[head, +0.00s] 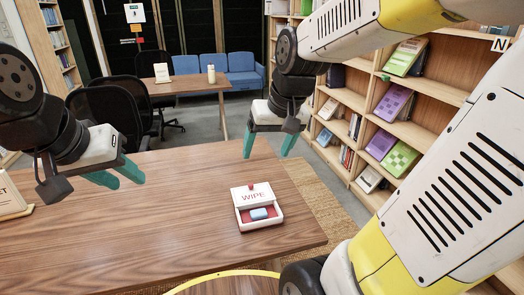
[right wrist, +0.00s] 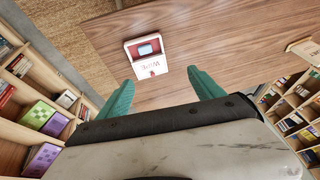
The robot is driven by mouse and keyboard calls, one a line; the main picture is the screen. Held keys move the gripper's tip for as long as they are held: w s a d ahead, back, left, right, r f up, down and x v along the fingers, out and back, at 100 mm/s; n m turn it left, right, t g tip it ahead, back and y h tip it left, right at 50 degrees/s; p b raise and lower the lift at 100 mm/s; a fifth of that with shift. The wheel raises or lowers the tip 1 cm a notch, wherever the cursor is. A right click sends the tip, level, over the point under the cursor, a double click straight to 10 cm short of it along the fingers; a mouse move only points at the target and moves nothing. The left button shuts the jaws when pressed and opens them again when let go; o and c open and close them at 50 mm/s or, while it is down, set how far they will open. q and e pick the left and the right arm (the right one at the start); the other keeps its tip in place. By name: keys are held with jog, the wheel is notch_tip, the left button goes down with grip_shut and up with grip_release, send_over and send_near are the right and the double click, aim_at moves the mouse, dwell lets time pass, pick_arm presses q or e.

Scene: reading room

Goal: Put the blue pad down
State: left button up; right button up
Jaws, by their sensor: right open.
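A small blue pad (head: 259,213) lies in the red-lined open front part of a white box marked WIPE (head: 246,190) on the wooden table. In the right wrist view, the pad (right wrist: 147,48) shows inside the same box (right wrist: 150,70). My right gripper (head: 268,152) is open and empty, above and behind the box in the head view, apart from it. Its green fingers also show in the right wrist view (right wrist: 161,80). My left gripper (head: 124,181) has its green fingers apart and empty, over the left part of the table.
The brown table (head: 140,240) is largely clear around the box. A sign on a stand (head: 10,196) is at the left edge. A bookshelf (head: 430,135) stands close on the right. Black chairs (head: 105,112) and another table (head: 185,85) are behind.

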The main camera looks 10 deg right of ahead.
jog(key=s+r+t, duration=0.1)
jog(key=s+r, duration=0.1)
jog(key=s, duration=0.6)
jog(key=shift+s+a+r+t+y, duration=0.2)
jog(key=shift+a+r+t+y, duration=0.1)
jog(key=shift+a+r+t, duration=0.15)
dwell(0.3)
